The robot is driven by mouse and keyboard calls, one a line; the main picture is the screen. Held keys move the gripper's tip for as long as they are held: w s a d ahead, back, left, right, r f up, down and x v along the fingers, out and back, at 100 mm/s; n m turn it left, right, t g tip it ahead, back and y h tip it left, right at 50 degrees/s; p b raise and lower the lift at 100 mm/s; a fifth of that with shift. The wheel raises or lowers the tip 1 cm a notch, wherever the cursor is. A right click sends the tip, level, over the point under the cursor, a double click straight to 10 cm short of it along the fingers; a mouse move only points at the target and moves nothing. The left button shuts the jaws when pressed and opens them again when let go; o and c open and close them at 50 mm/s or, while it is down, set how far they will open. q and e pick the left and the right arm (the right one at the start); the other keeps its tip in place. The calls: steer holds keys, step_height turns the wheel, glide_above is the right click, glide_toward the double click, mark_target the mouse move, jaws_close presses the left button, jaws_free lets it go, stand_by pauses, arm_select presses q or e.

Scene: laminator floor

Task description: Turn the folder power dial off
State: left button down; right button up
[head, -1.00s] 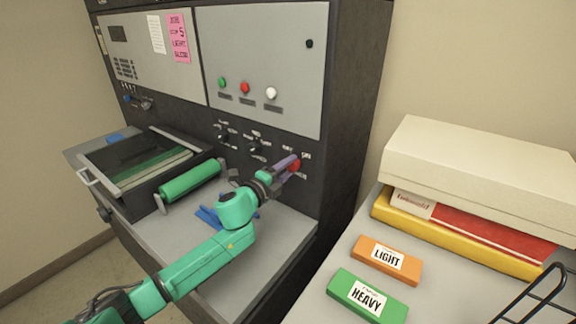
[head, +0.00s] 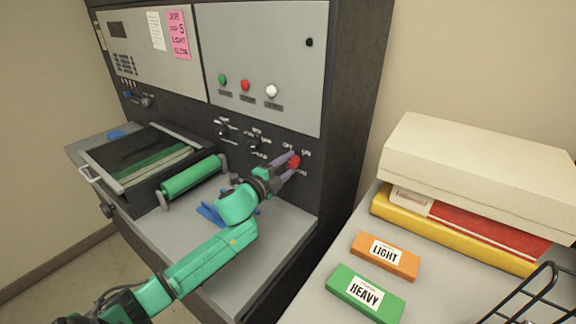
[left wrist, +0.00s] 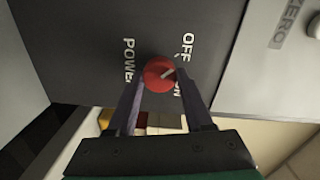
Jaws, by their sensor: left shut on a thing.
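The folder power dial (head: 294,161) is a red round knob low on the machine's dark front panel. In the left wrist view the dial (left wrist: 158,73) sits between the two fingers, with POWER, OFF and ON printed around it. Its white pointer line slants up and to the right, toward the gap between the OFF and ON words. My left gripper (head: 285,168) is shut on the dial, one purple finger on each side. It also shows in the left wrist view (left wrist: 161,78). My right gripper is not in view.
Two black dials (head: 254,143) sit left of the red one. Green, red and white buttons (head: 245,85) are above. A green roller (head: 190,178) and tray lie left of my arm. On the right table are orange LIGHT (head: 384,268) and green HEAVY (head: 345,291) blocks beside stacked boxes (head: 480,165).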

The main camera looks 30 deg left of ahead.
arm_select(q)
steer(key=shift+c, duration=1.5)
jaws_free()
steer(key=shift+s+a+f, duration=0.1)
steer(key=shift+s, duration=0.4)
steer(key=s+a+b, duration=0.2)
steer(key=s, duration=1.1)
steer(key=shift+s+r+b, duration=0.2)
steer(key=shift+r+b, duration=0.1)
steer(key=shift+r, duration=0.05)
steer(key=shift+r, duration=0.1)
